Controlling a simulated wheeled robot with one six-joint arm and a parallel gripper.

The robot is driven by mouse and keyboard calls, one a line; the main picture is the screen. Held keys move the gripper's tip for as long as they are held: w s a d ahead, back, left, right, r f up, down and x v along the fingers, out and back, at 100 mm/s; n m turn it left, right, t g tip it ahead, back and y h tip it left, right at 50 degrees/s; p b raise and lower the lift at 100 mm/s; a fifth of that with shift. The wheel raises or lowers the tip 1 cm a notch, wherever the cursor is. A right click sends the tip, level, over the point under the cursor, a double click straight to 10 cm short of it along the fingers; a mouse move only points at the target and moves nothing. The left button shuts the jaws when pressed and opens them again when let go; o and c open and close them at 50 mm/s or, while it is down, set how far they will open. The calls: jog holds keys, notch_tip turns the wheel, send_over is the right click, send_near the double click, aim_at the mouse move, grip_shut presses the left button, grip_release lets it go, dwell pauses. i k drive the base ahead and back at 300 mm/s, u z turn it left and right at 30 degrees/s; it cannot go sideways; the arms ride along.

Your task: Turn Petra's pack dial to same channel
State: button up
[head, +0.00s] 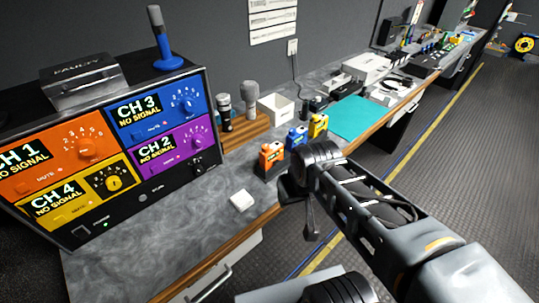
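Three small packs stand in a row on the grey counter: an orange pack (271,156), a blue pack (297,138) and a yellow pack (318,126). Names and dial settings on them are too small to read, so I cannot tell which is Petra's. A receiver rack (140,207) at the left has an orange CH 1 panel (48,180), blue CH 3 panel (158,126), yellow CH 4 panel (85,205) and purple CH 2 panel (150,168), each with a dial and reading NO SIGNAL. My gripper (311,232) points down right of the orange pack, apart from it; its finger opening is hidden.
A white block (242,200) lies on the counter before the packs. Microphones (250,104) and a white open box (277,109) stand behind. A teal mat (355,117) lies to the right. A grey case (80,80) sits on the rack. The floor at right is clear.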

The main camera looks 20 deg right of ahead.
aim_at(265, 148)
jog(key=u, duration=2.9)
jog(key=k, duration=0.95)
jog(key=z, duration=1.6)
jog(key=i, duration=0.5)
